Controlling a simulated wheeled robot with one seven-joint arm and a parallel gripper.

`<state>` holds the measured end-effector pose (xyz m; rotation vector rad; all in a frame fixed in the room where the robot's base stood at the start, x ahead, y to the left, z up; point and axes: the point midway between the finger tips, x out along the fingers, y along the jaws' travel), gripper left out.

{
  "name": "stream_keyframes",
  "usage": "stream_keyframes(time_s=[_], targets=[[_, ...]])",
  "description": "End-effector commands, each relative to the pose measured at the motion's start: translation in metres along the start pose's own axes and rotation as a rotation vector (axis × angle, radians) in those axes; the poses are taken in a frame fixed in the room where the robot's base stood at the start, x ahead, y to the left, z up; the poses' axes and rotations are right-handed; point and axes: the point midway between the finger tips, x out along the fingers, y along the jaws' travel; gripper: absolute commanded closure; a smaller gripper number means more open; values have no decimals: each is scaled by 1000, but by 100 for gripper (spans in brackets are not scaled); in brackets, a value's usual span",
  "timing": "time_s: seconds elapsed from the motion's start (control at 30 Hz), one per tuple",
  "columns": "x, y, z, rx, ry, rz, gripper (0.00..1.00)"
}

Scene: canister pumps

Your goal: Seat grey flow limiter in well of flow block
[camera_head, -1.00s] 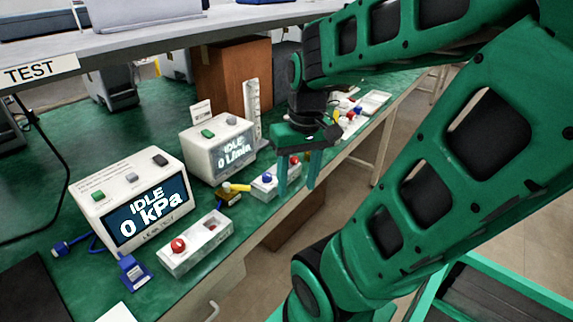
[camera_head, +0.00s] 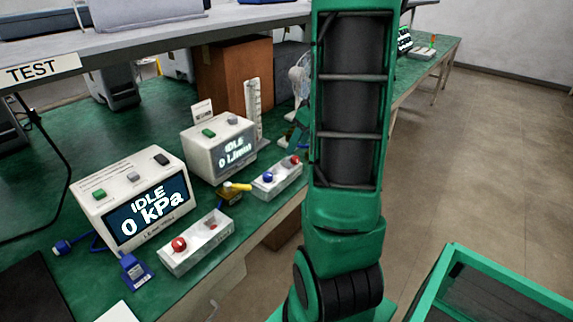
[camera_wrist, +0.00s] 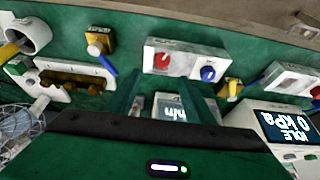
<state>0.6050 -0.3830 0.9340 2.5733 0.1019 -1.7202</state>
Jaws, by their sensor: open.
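A white block (camera_head: 278,180) with a blue and a red knob stands in front of the flow meter (camera_head: 218,147), which reads IDLE and L/min. It also shows in the wrist view (camera_wrist: 187,73). I cannot tell whether this is the flow block, and its well is not clear. I cannot pick out a grey flow limiter in either view. My gripper (camera_wrist: 165,82) is open in the wrist view, with nothing seen between its green fingers. They are over the bench near the knobbed block and flow meter. In the head view my arm hides most of it.
A second white block (camera_head: 197,243) with a red knob stands by the kPa tester (camera_head: 135,199). A yellow-handled item (camera_head: 231,190) lies between the blocks. A shelf overhangs the bench.

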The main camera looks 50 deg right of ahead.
Motion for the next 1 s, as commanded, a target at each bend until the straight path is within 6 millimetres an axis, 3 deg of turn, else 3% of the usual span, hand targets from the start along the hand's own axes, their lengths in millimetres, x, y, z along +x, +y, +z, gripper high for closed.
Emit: stream_keyframes(time_s=[0.27, 0.6, 0.9, 1.0], targets=[[20, -1, 0, 1, -2, -2, 52], [62, -1, -4, 2, -2, -1, 52], [66, -1, -5, 2, 0, 0, 52], [66, -1, -5, 2, 0, 0, 73]])
